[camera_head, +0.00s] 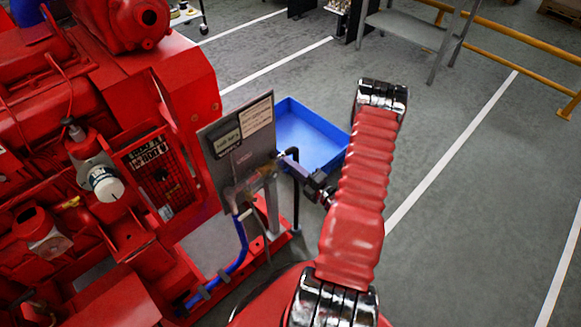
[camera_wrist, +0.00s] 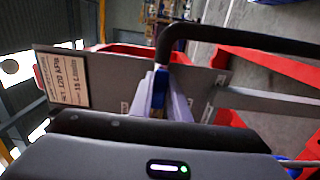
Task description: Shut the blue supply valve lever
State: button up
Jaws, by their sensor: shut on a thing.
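The blue supply valve lever (camera_wrist: 160,81) shows as a narrow blue strip between the pale fingers of my gripper (camera_wrist: 164,98) in the wrist view. My gripper is shut on it, and the fingers hide most of it. In the head view my gripper (camera_head: 287,161) reaches in from the right to the front of the grey panel (camera_head: 212,168). The lever cannot be made out there, so its angle is unclear. A blue hose (camera_head: 240,250) runs down from the panel's lower part.
A black bent pipe (camera_wrist: 215,32) passes close in front of the fingers. The red pumpset (camera_head: 100,150) fills the left side. A blue tray (camera_head: 305,133) lies on the floor behind the panel. The grey floor (camera_head: 450,220) to the right is open.

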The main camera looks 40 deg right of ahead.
jog(key=shift+f, duration=0.1)
grip_shut()
jog(key=shift+a, duration=0.25)
jog(key=shift+d, duration=0.15)
jog(key=shift+s+d, duration=0.1)
